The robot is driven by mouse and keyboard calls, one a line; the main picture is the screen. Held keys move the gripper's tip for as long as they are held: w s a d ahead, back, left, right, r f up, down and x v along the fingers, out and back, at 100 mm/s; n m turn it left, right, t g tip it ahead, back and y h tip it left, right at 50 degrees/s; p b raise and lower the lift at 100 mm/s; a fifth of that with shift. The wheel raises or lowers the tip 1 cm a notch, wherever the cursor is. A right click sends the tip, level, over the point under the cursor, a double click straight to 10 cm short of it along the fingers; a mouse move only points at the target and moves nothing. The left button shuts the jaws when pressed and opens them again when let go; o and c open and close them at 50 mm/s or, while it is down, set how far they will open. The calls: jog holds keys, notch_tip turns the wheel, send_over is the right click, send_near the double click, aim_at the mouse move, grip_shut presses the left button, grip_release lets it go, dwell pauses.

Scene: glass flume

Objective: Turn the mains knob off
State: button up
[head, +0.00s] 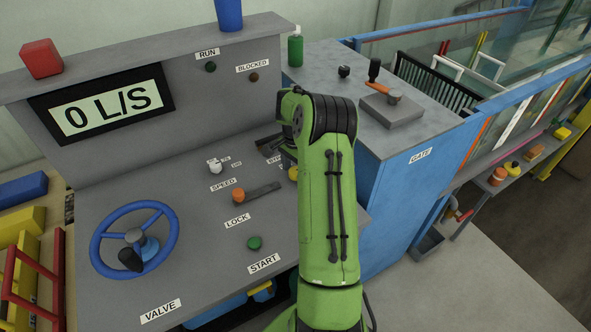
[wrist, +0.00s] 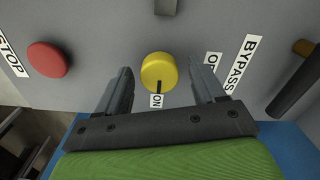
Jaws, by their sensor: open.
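A round yellow knob (wrist: 159,70) is in the wrist view, on the grey panel. Its dark pointer mark points at the ON label (wrist: 156,101); a partly hidden label beginning "OF" (wrist: 213,66) is to its right. No MAINS label is readable. My gripper (wrist: 160,74) is open, with one finger on each side of the knob and a gap showing on both sides. I cannot tell how far the tips are from the panel. In the head view the yellow knob (head: 293,173) barely shows beside my green arm, which hides most of that area.
A red STOP button (wrist: 48,60) is left of the knob and a dark BYPASS lever (wrist: 293,90) right of it in the wrist view. The head view shows an orange-ended lock lever (head: 262,191), green start button (head: 254,243), white speed knob (head: 214,165) and blue valve wheel (head: 103,228).

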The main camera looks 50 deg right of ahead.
jog(key=c, duration=1.1)
jog(key=shift+o, duration=0.2)
jog(key=shift+r+n, duration=0.1)
jog(key=shift+n, duration=0.3)
jog(key=n+p, duration=0.1)
jog(key=n, duration=0.7)
jog(key=shift+n+p, duration=0.3)
jog(key=shift+p, duration=0.05)
jog(key=n, duration=0.8)
jog(key=shift+n, duration=0.4)
